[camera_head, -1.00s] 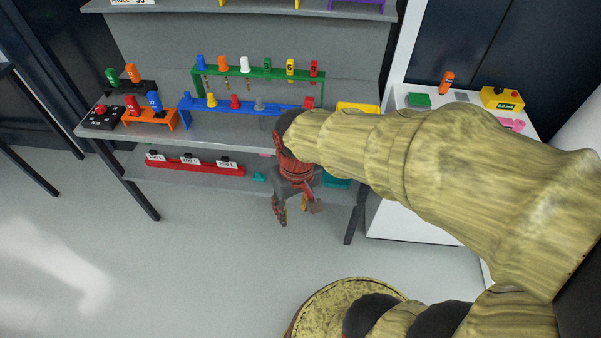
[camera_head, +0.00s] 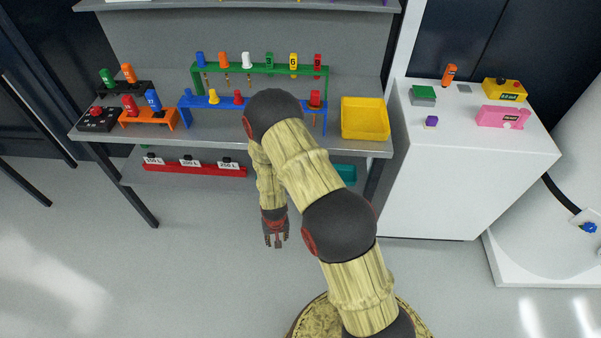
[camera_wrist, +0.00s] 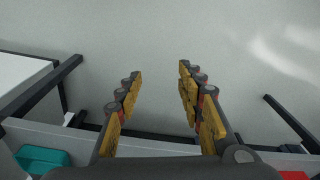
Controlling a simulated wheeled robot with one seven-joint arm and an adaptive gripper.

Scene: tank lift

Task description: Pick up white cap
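The white cap (camera_head: 246,60) stands upright on the green rack (camera_head: 262,69) on the shelf. A blue cap (camera_head: 200,59) and an orange cap (camera_head: 223,59) are to its left, and a green cap (camera_head: 269,60) is to its right. My gripper (camera_head: 276,243) hangs low in front of the shelf unit, well below and apart from the white cap. In the wrist view my gripper (camera_wrist: 160,75) is open, with its fingers wide apart and nothing between them. The white cap is not visible in the wrist view.
A blue rack (camera_head: 190,102) with several caps stands in front of the green one, partly hidden by my arm. A yellow bin (camera_head: 365,118) is at the shelf's right. A red rack (camera_head: 215,171) sits on the lower shelf. A white cabinet (camera_head: 440,190) stands at the right.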

